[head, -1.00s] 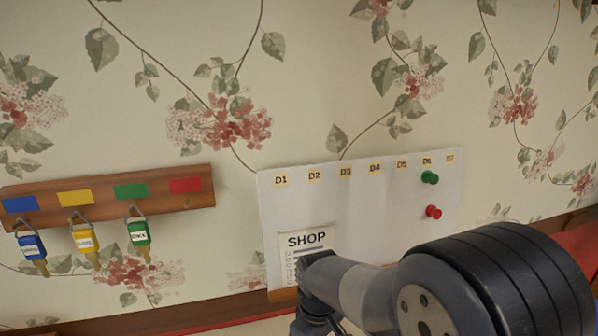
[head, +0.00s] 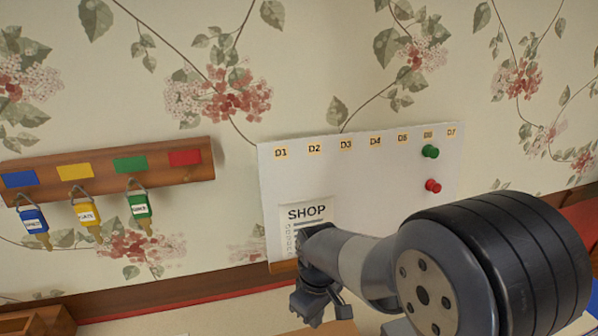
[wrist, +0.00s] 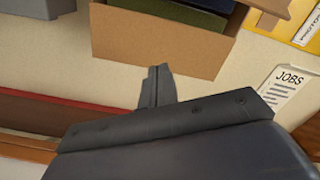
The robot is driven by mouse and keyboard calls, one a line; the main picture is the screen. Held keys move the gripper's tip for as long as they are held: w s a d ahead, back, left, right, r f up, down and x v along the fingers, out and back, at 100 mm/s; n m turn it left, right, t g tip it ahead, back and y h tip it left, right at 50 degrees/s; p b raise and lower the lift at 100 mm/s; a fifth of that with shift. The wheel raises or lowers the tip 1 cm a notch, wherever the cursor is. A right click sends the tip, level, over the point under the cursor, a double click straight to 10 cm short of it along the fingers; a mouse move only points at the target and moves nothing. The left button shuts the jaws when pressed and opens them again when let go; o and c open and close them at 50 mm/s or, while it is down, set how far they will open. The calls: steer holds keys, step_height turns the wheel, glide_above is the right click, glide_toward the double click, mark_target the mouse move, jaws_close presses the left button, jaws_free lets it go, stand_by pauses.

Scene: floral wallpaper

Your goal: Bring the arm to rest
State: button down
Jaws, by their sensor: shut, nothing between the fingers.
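My arm reaches in from the lower right of the head view. My gripper (head: 310,310) hangs in front of the lower left part of the board, pointing down. In the wrist view my gripper (wrist: 157,72) is shut, its two fingers together with nothing between them. The fingertips appear close to a cardboard box (wrist: 150,40) in that view; I cannot tell whether they touch it.
A white board (head: 350,180) holds a SHOP note (head: 306,214), a green pin (head: 430,151) and a red pin (head: 433,186). A wooden rack (head: 105,172) with several keys hangs at left. A JOBS paper (wrist: 287,85) and a yellow folder (wrist: 300,28) show in the wrist view.

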mark_target(315, 335)
step_height(315, 335, down, 5)
steer(key=b, duration=0.3)
step_height(315, 335, up, 8)
steer(key=p, duration=0.5)
steer(key=shift+r+p, duration=0.15)
steer(key=shift+p, duration=0.25)
